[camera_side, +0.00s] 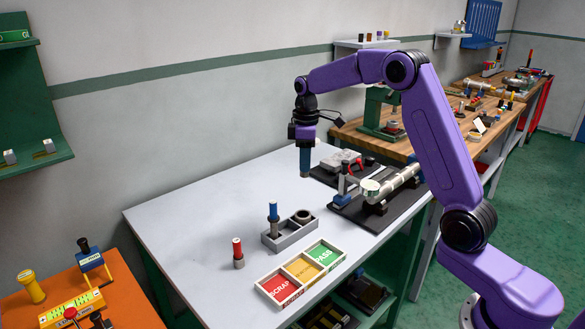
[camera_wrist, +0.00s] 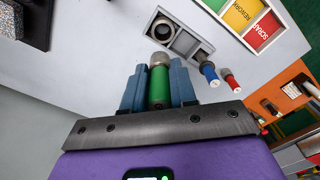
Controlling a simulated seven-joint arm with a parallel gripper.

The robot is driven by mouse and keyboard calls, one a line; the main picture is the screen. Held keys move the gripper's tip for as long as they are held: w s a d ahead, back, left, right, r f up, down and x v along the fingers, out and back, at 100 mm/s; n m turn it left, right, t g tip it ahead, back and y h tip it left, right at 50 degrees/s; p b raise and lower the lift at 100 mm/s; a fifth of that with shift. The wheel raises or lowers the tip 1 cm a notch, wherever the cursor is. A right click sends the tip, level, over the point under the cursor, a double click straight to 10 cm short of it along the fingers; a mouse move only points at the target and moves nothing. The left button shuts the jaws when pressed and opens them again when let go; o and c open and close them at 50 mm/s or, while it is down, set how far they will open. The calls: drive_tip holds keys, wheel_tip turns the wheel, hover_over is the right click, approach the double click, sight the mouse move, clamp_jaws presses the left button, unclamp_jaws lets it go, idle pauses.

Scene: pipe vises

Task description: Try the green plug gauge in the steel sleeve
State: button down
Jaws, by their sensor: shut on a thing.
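My gripper (camera_side: 305,163) is high above the far part of the white bench, pointing down. In the wrist view my gripper (camera_wrist: 158,88) is shut on the green plug gauge (camera_wrist: 159,88), whose grey metal end (camera_wrist: 160,59) sticks out past the blue-grey fingers. In the side view the fingers mostly hide the gauge. A shiny steel sleeve (camera_side: 397,181) lies lengthwise in a vise on a black plate, right of my gripper and apart from the gauge. Its near end (camera_side: 370,188) faces the left front; its bore is too small to make out.
A SCRAP, yellow and PASS tray (camera_side: 302,273) lies in front. Another dark plate (camera_side: 328,177) with a grey block lies behind the vise.

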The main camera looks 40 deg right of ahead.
wheel_tip(320, 180, down, 12)
drive_tip(key=shift+a, duration=0.3)
idle(0.6)
drive_tip(key=shift+s+f, duration=0.1)
drive_tip(key=shift+f, duration=1.4)
idle(2.7)
drive_tip(key=c, duration=1.2)
unclamp_jaws()
